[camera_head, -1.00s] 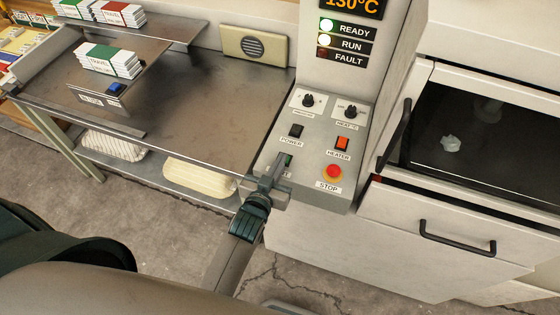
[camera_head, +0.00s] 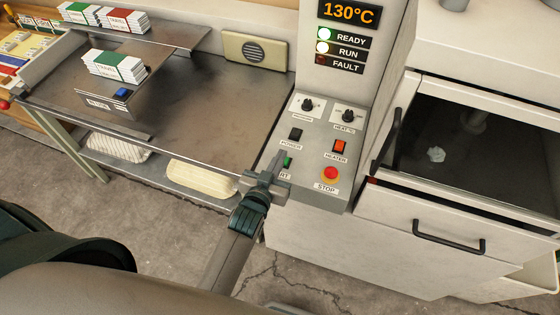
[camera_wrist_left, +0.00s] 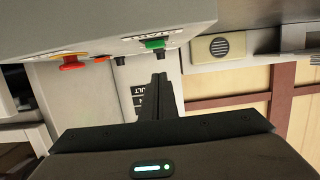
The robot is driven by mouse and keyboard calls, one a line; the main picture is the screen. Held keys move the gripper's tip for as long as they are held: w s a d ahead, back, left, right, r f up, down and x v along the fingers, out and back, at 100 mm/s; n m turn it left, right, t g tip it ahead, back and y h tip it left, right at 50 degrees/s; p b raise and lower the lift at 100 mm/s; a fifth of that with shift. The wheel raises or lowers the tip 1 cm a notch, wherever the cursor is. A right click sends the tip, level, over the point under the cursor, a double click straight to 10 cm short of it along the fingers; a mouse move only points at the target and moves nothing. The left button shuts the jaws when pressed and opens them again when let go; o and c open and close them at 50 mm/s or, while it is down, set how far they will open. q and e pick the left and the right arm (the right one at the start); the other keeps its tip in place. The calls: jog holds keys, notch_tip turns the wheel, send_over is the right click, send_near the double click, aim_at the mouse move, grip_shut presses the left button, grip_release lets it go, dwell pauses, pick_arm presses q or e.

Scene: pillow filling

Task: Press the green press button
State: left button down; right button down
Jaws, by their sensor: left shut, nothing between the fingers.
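The green press button (camera_head: 287,162) is on the sloped control panel, below the black POWER switch, with its label partly hidden by my left gripper. The button also shows in the left wrist view (camera_wrist_left: 155,44), just beyond the fingertips. My left gripper (camera_head: 278,158) is shut and empty, its tips just left of the button in the head view. In the left wrist view the closed fingers (camera_wrist_left: 158,80) point toward the panel and a gap shows below the button. My right gripper is not in view.
The red STOP button (camera_head: 331,174), orange HEATER switch (camera_head: 339,146) and POWER switch (camera_head: 296,134) sit close by. The display (camera_head: 348,12) reads 130°C, with READY and RUN lit. A metal table (camera_head: 210,110) stands left, an open drawer (camera_head: 470,200) right.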

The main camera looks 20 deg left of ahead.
pick_arm(q)
jog(key=b+v, duration=0.3)
jog(key=v, duration=0.6)
jog(key=shift+s, duration=0.15)
jog(key=shift+f, duration=0.1)
dwell(0.5)
jog(key=s+d+f+m+g+h+b, duration=0.1)
jog(key=s+f+g+b, duration=0.3)
jog(key=f, duration=1.5)
jog(key=s+d+f+m+g, duration=0.1)
jog(key=s+f+g, duration=0.35)
jog(key=f, duration=1.45)
jog(key=s+a+f+g+b, duration=0.1)
jog(key=s+a+f+g, duration=0.2)
jog(key=s+f, duration=0.9)
jog(key=s+a+f+g+y+b, duration=0.1)
jog(key=s+a+f, duration=0.7)
jog(key=s, duration=1.1)
notch_tip(320, 180, down, 5)
jog(key=shift+s+r+g+y+b, duration=0.2)
jog(key=shift+g+y+b, duration=0.1)
jog(key=shift+g+b, duration=0.5)
